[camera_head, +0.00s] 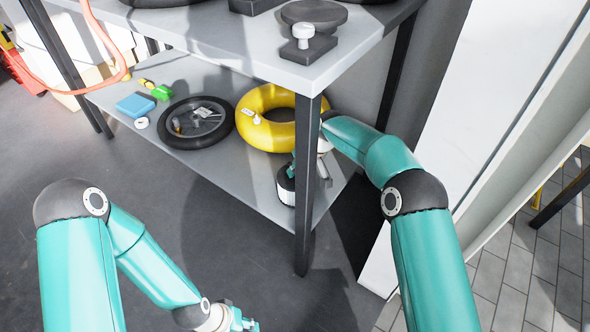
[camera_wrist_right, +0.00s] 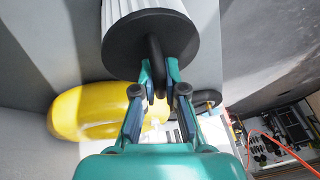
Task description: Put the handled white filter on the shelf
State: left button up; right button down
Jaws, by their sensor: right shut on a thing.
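The handled white filter (camera_head: 286,190) is at the lower shelf (camera_head: 260,182) near its right front leg, partly hidden by that leg in the head view. I cannot tell whether it touches the shelf. In the right wrist view the filter (camera_wrist_right: 152,22) shows white pleats, a black end cap and a black handle (camera_wrist_right: 156,58). My right gripper (camera_wrist_right: 158,80) is shut on that handle; in the head view it is mostly hidden behind the leg. My left gripper (camera_head: 238,322) is low at the bottom edge, away from the shelf, its fingers partly cut off.
A yellow ring (camera_head: 251,128) lies on the lower shelf close behind the filter. A black wheel (camera_head: 165,126), a blue block (camera_head: 135,104) and a green piece (camera_head: 161,92) lie farther left. The dark shelf leg (camera_head: 306,215) stands in front. The upper shelf (camera_head: 245,48) overhangs.

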jog(key=c, duration=1.2)
grip_release()
jog(key=shift+c, duration=0.2)
jog(key=p+v, duration=0.4)
jog(key=v, duration=0.8)
jog(key=shift+w+a, duration=0.1)
